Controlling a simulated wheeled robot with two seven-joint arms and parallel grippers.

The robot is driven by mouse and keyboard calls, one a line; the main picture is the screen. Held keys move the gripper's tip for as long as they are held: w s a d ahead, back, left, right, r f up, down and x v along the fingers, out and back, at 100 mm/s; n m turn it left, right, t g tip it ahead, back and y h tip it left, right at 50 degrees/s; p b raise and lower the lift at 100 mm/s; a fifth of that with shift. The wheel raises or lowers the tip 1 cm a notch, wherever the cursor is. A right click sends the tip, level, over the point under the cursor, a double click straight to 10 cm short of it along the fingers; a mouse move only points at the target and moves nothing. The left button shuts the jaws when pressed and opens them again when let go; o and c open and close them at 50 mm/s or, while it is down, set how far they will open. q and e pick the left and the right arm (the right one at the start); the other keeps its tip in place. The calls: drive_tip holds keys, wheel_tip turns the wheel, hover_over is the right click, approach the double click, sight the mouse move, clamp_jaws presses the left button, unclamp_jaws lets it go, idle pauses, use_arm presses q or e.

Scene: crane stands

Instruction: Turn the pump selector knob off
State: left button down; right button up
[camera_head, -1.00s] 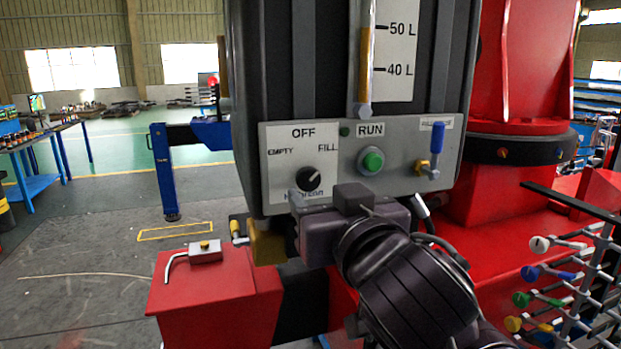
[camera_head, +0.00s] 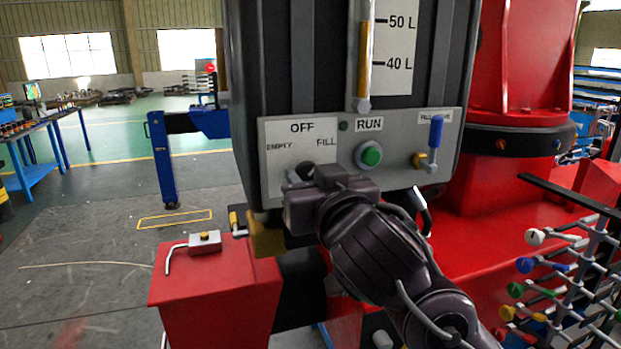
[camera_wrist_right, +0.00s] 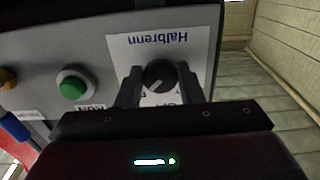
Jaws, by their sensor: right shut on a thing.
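The pump selector knob (camera_wrist_right: 158,76) is round and black with a light pointer line. It sits on a white plate (camera_head: 285,158) marked OFF, EMPTY and FILL on the grey control panel. In the upside-down right wrist view its line slants to the lower left, which matches the FILL side. My right gripper (camera_wrist_right: 160,70) is shut on the knob, one finger on each side. In the head view my right gripper (camera_head: 304,178) covers most of the knob and the plate's lower part. My left gripper is in neither view.
Right of the knob are a green RUN button (camera_head: 371,155) and a blue-handled valve (camera_head: 436,140). A rack with coloured knobs (camera_head: 560,270) stands at right.

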drive_tip(key=shift+n, duration=0.3)
drive_tip(key=shift+c, duration=0.2)
drive_tip(key=n, duration=0.8)
drive_tip(key=shift+b, duration=0.35)
drive_tip(key=o, duration=1)
drive_tip(key=shift+c, duration=0.2)
